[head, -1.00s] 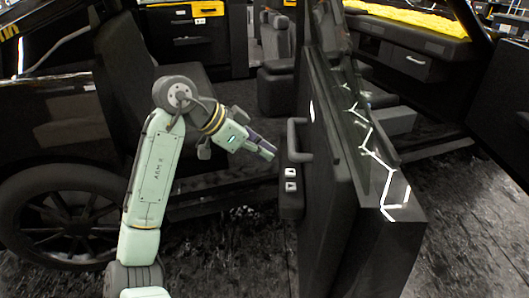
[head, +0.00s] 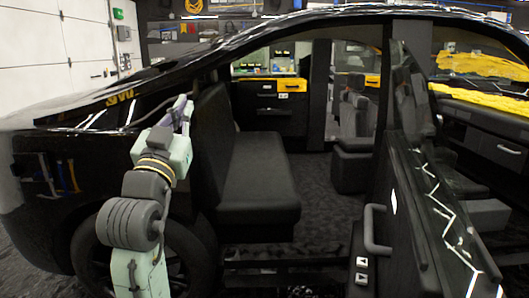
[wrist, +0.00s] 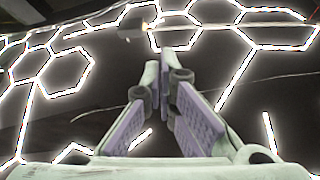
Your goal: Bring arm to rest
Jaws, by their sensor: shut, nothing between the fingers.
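My gripper (head: 184,108) is at the left of the head view, raised in front of the black car's side, above the wheel. Its fingers point upward there. In the wrist view my gripper (wrist: 164,78) has its purple-padded fingertips together and nothing between them. The lower part of my arm is cut off by the bottom edge of the head view.
The open car door (head: 410,235), with its grab handle (head: 377,232), stands at the right, clear of my gripper. A dark seat (head: 262,185) sits in the open doorway. Bright hexagonal light lines (wrist: 50,75) fill the wrist view's background.

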